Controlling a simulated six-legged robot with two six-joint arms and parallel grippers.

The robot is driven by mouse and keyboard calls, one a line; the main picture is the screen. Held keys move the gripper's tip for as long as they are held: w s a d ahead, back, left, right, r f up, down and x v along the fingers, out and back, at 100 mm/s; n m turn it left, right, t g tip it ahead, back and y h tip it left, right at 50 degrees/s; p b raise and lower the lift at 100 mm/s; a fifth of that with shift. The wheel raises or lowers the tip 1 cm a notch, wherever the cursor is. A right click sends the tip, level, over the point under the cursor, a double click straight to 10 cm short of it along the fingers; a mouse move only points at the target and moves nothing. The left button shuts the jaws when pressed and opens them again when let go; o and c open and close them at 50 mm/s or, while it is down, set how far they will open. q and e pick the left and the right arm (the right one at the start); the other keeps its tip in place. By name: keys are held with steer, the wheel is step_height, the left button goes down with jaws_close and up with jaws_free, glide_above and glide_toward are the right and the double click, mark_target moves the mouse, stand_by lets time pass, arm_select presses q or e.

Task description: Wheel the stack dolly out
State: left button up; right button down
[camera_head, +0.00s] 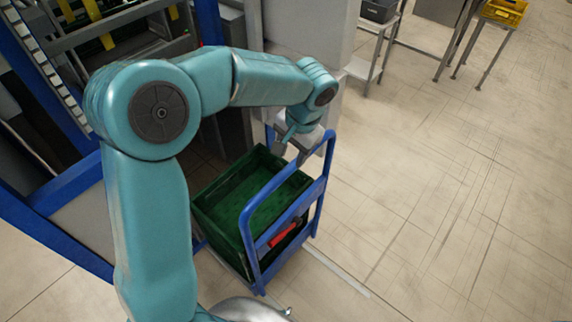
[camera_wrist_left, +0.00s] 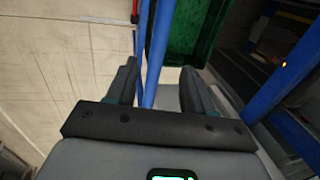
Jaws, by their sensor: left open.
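The stack dolly (camera_head: 249,243) has a blue tubular push handle and stands on the floor at the picture's middle in the head view. A green crate (camera_head: 215,222) sits on it and looks empty. A red part (camera_head: 285,233) shows on the handle side. My left gripper (camera_head: 291,146) is at the far upper end of the handle. In the left wrist view my left gripper (camera_wrist_left: 160,72) is open, with the blue handle tube (camera_wrist_left: 155,55) running between its fingers. I cannot tell whether the fingers touch it. The crate (camera_wrist_left: 188,30) shows beyond. My right gripper is not in view.
A blue-framed conveyor rack (camera_head: 75,185) stands at the left, close to the dolly. A grey cabinet (camera_head: 312,35) is behind. Tables with a dark bin (camera_head: 379,11) and a yellow crate (camera_head: 504,12) stand at the back. The tiled floor (camera_head: 450,200) to the right is clear.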

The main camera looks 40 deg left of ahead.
mark_target(288, 170)
arm_select(q)
steer(key=f, duration=0.2)
steer(key=a+f, duration=0.1)
steer(key=f, duration=0.4)
steer(key=shift+a+f, duration=0.15)
steer(key=shift+f, duration=0.05)
steer(key=shift+w+f, duration=0.1)
steer(key=shift+f, duration=0.15)
steer(key=c, duration=0.4)
jaws_close()
